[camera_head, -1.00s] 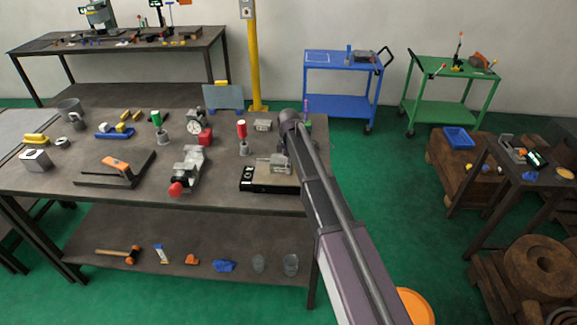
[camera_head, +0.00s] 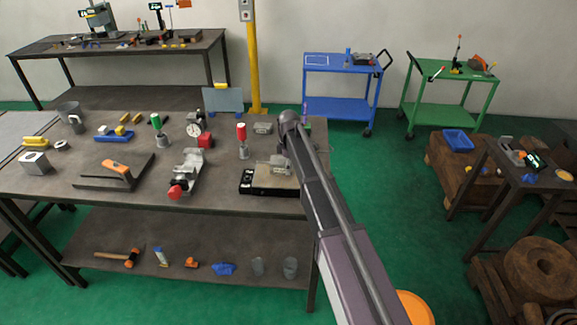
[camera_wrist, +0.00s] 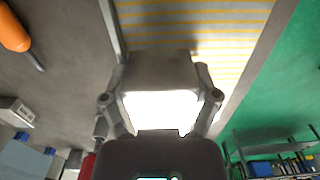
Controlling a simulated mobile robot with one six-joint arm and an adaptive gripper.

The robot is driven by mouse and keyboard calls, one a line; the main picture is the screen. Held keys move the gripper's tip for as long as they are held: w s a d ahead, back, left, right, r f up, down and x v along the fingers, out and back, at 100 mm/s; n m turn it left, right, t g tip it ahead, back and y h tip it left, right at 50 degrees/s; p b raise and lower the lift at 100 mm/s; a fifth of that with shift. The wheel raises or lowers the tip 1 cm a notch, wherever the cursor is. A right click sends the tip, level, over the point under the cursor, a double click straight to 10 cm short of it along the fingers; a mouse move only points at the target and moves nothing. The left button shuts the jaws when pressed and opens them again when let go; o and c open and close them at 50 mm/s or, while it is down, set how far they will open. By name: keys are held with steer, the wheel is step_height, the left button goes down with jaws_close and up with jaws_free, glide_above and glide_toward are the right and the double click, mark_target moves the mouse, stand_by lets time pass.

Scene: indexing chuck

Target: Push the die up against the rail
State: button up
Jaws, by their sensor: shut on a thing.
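My gripper (camera_wrist: 160,104) is shut on a grey metal block, which looks like the die (camera_wrist: 158,68). The fingers sit on either side of it, and its face between them is glaring white in the wrist view. The die is over a pale plate with yellow stripes (camera_wrist: 190,22). A straight grey bar, apparently the rail (camera_wrist: 111,28), runs along the plate's left edge in that view, close to the die; I cannot tell whether they touch. In the head view my arm partly hides the tan plate (camera_head: 268,176) and the grey block on it.
A black bar (camera_head: 261,185) lies along the plate's front. To the left are a red-handled vise (camera_head: 186,172), a red-topped tool (camera_head: 242,140) and an orange-handled tool (camera_head: 118,168). The workbench's right edge lies close by, with green floor beyond (camera_wrist: 265,85).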

steer(key=shift+w, duration=0.25)
stand_by(0.4)
steer(key=o, duration=1.2)
steer(key=shift+c, duration=0.2)
